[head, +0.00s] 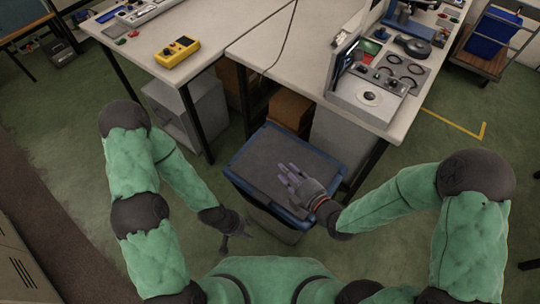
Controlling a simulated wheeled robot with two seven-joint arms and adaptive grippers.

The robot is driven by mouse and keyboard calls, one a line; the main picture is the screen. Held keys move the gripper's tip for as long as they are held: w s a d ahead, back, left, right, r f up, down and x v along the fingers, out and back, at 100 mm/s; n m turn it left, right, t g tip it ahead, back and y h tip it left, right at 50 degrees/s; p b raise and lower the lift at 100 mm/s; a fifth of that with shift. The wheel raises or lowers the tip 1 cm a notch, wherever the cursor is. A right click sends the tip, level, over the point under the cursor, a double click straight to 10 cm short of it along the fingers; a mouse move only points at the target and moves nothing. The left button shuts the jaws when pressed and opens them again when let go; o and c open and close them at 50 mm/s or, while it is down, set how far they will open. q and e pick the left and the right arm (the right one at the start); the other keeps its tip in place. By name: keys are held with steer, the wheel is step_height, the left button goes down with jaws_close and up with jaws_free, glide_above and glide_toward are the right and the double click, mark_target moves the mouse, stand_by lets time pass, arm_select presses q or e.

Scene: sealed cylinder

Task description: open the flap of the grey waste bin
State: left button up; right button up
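The waste bin (262,218) stands on the floor in front of me, with a dark grey body. Its top is a flat dark grey flap (262,165) inside a blue rim, and it lies level and looks closed. My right gripper (288,176) looks like a dark hand with spread fingers. It is open and empty over the right part of the flap; whether it touches the flap I cannot tell. My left gripper (234,243) hangs low by the bin's front left side. It is dark and small, and its finger opening is unclear; I see nothing held in it.
Two pale workbenches (225,28) stand behind the bin, with a yellow meter (177,51) on the left one. A grey cabinet (190,110) and brown boxes (290,108) sit under them. A cart with a blue crate (494,32) is at far right. Green floor is free on both sides.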

arm_select(q)
step_height(320, 180, down, 2)
steer(key=shift+f+b, duration=0.2)
steer(key=shift+b, duration=0.95)
arm_select(e)
steer(key=x, duration=1)
steer(key=shift+w, duration=0.2)
steer(key=shift+a, duration=0.1)
jaws_close()
arm_select(q)
jaws_close()
steer(key=w+a+r+n+t+h, duration=0.1)
steer(key=w+r+n+t, duration=0.2)
steer(key=n, duration=1)
steer(key=w+a+r+n+t+h, duration=0.15)
steer(key=r+n+t, duration=0.3)
steer(key=n, duration=0.85)
steer(key=x, duration=1)
steer(key=shift+w+t, duration=0.4)
steer(key=shift+t, duration=0.05)
